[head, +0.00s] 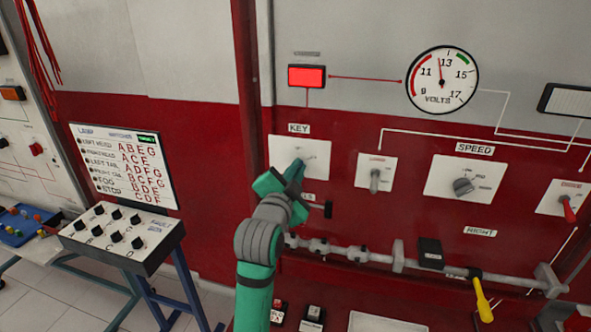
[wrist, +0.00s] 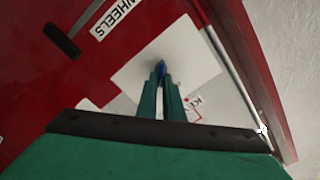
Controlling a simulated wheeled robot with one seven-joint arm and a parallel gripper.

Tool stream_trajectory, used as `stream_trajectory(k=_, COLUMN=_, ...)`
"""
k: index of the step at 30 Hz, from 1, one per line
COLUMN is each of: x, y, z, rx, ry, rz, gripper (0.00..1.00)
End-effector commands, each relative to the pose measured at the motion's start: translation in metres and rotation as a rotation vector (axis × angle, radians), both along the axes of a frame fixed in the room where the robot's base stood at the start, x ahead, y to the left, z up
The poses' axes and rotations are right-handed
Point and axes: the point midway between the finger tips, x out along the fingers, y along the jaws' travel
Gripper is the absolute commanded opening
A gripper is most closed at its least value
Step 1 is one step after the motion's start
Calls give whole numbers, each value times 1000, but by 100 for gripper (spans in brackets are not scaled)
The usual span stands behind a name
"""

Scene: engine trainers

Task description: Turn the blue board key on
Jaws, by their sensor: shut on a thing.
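The small blue key (wrist: 161,68) sticks out of a white plate (wrist: 190,55) in the wrist view. In the head view the same plate (head: 318,147) is on the red board under a "KEY" label (head: 299,128). My gripper (head: 294,172) reaches the plate from below, and its green fingers also show in the wrist view (wrist: 161,85). The fingers are shut on the blue key and hide most of it. The key's exact turn angle cannot be told. The red indicator lamp (head: 307,77) above the plate is lit.
A volts dial (head: 442,80) shows its needle between 11 and 13. A lever switch (head: 375,178), a "SPEED" knob (head: 463,186) and a red switch (head: 568,208) are to the right. A dark handle (head: 318,209) and a horizontal rod (head: 360,254) lie below the plate.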

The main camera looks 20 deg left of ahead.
Motion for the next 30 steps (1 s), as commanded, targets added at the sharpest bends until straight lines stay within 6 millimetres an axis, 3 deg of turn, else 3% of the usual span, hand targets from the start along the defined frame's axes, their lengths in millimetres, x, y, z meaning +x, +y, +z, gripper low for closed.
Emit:
stream_trajectory(k=12, x=0, y=0, z=-3, rx=202, ry=29, rz=1, gripper=0)
stream_trajectory(k=29, x=1, y=-1, z=-2, rx=237, ry=33, rz=1, gripper=0)
stream_trajectory(k=30, x=1, y=-1, z=-2, rx=237, ry=32, rz=0, gripper=9)
